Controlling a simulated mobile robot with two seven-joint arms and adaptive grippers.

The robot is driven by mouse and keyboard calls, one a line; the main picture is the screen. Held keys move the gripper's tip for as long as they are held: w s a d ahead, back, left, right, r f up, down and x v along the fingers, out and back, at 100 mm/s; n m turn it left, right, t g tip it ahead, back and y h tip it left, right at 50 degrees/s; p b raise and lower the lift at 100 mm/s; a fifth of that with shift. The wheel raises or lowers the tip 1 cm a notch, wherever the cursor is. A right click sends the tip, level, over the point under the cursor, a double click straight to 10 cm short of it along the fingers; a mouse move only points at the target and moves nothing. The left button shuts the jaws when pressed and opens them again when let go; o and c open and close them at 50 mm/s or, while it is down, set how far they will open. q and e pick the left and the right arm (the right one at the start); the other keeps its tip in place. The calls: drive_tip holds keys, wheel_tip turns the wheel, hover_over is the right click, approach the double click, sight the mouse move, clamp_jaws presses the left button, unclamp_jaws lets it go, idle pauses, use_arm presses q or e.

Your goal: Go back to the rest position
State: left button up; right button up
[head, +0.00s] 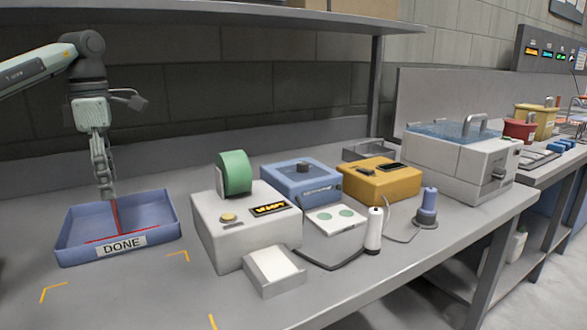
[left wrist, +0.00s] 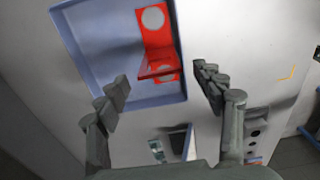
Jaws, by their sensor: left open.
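My left gripper (head: 106,190) hangs pointing down over the blue DONE tray (head: 72,228) at the left of the bench. In the left wrist view its two fingers (left wrist: 160,80) are spread apart with nothing held between them. A red bracket with round holes (left wrist: 153,22) lies inside the tray (left wrist: 90,60), beyond the fingertips. In the head view the bracket (head: 116,218) shows as a thin upright part and a low red edge, partly hidden by the tray's front wall. My right gripper is in neither view.
A white label machine (head: 232,232) with a green roll stands right of the tray. Blue (head: 300,183) and yellow (head: 380,180) boxes and a large grey bath (head: 455,158) stand farther right. A shelf (head: 220,14) overhangs the bench at the back. The bench front left is clear.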

use_arm(q)
wheel_tip(320, 180, down, 4)
drive_tip(key=shift+r, duration=2.2)
